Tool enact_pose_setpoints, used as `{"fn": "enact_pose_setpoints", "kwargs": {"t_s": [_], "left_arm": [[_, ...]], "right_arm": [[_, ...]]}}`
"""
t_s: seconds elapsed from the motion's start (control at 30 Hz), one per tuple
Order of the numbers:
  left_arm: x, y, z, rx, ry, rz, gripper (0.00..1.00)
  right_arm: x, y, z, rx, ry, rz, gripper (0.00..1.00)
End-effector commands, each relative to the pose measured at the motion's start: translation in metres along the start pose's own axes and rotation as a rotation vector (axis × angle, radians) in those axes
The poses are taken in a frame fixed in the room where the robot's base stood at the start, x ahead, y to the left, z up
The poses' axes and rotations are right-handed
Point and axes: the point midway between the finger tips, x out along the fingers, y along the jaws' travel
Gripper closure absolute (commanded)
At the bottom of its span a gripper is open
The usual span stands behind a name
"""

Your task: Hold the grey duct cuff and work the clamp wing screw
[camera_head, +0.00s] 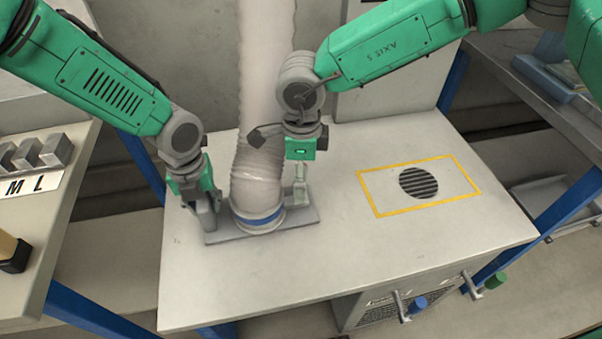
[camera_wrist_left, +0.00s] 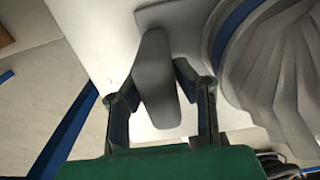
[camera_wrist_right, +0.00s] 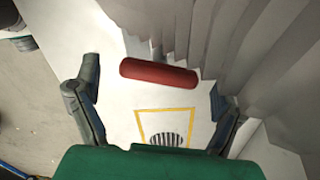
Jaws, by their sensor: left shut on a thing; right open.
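A pale ribbed duct (camera_head: 262,95) comes down to a grey cuff (camera_head: 258,212) with a blue band, on a grey base plate (camera_head: 300,219). My left gripper (camera_head: 205,212) is at the cuff's left side. In the left wrist view it is shut on a grey rounded tab (camera_wrist_left: 158,85), which looks like part of the cuff; the join is not clear. My right gripper (camera_head: 300,190) is open close to the cuff's right side. In the right wrist view a red bar (camera_wrist_right: 158,73), seemingly the clamp wing screw, shows between and beyond its spread fingers, ungripped. The head view hides it.
The white bench top is clear on the right around a yellow-outlined round vent (camera_head: 418,183). Blue (camera_head: 418,305) and green (camera_head: 495,280) handles stick out from the bench front. A side table with grey blocks (camera_head: 55,150) stands at left.

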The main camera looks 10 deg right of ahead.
Motion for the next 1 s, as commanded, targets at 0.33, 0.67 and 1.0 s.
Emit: {"fn": "enact_pose_setpoints", "kwargs": {"t_s": [0.33, 0.67, 1.0], "left_arm": [[0.0, 0.001, 0.0, -0.001, 0.0, 0.001, 1.0], [0.0, 0.001, 0.001, -0.001, 0.0, 0.001, 1.0], [0.0, 0.001, 0.0, -0.001, 0.0, 0.002, 1.0]], "right_arm": [[-0.07, -0.002, 0.0, 0.001, -0.004, -0.002, 0.1], [-0.11, -0.001, 0.0, 0.0, -0.002, 0.002, 0.1], [-0.112, -0.001, 0.0, -0.001, -0.002, 0.002, 0.1]]}}
